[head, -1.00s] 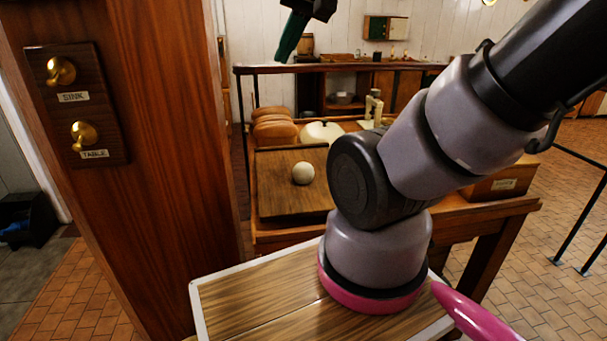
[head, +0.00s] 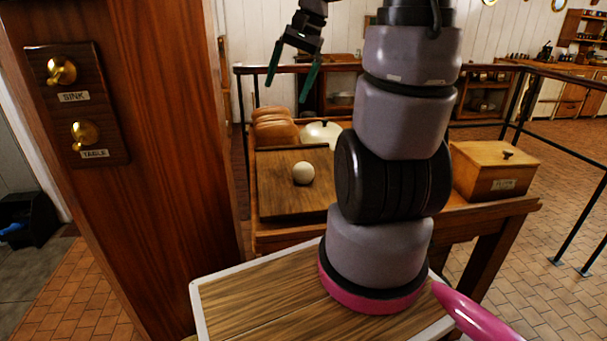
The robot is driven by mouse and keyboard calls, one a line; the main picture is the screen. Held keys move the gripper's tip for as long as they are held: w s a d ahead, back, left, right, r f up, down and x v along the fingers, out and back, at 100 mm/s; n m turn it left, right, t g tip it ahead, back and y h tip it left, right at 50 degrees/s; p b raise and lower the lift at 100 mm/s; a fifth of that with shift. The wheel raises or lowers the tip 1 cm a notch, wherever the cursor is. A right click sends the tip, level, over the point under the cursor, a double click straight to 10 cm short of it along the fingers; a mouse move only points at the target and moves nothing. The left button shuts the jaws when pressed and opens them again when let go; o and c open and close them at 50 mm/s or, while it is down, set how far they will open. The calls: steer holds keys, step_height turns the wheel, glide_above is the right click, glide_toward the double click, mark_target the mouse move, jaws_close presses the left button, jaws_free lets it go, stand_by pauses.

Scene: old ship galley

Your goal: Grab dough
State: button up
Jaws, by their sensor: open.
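A small round pale ball of dough (head: 303,173) rests on a dark wooden board (head: 277,200) on the table across from me. My gripper (head: 291,88) hangs in the air above and behind the board, its two green fingers spread apart and pointing down. Nothing is between the fingers. The gripper is clear of the dough, which is in full view.
Bread loaves (head: 274,128) and a pale rounded object (head: 321,133) sit behind the board. A lidded wooden box (head: 494,170) stands at the table's right. A wooden post (head: 165,150) with brass knobs rises at left. Dark rails (head: 560,75) run at right.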

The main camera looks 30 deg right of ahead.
steer(key=w+d+f+m+g+y, duration=0.1)
steer(key=w+d+f+m+y, duration=0.1)
steer(key=w+d+f+m, duration=0.3)
steer(key=w+d+f+g+y, duration=0.1)
steer(key=d+f+y, duration=0.15)
steer(key=f, duration=0.55)
steer(key=m+t+y, duration=0.3)
steer(key=m+y, duration=0.2)
steer(key=m, duration=0.1)
glide_toward(295, 180)
steer(key=r, duration=0.1)
steer(key=w+r, duration=0.1)
steer(key=r, duration=0.1)
steer(key=shift+w+d+r, duration=0.25)
steer(key=shift+d, duration=0.05)
steer(key=shift+f, duration=0.3)
steer(key=x, duration=0.5)
steer(key=shift+f, duration=0.15)
steer(key=shift+s+x, duration=0.15)
steer(key=shift+x, duration=1.2)
steer(key=shift+s+x, duration=0.15)
steer(key=shift+x, duration=1.2)
steer(key=shift+f, duration=0.15)
steer(key=c, duration=1.4)
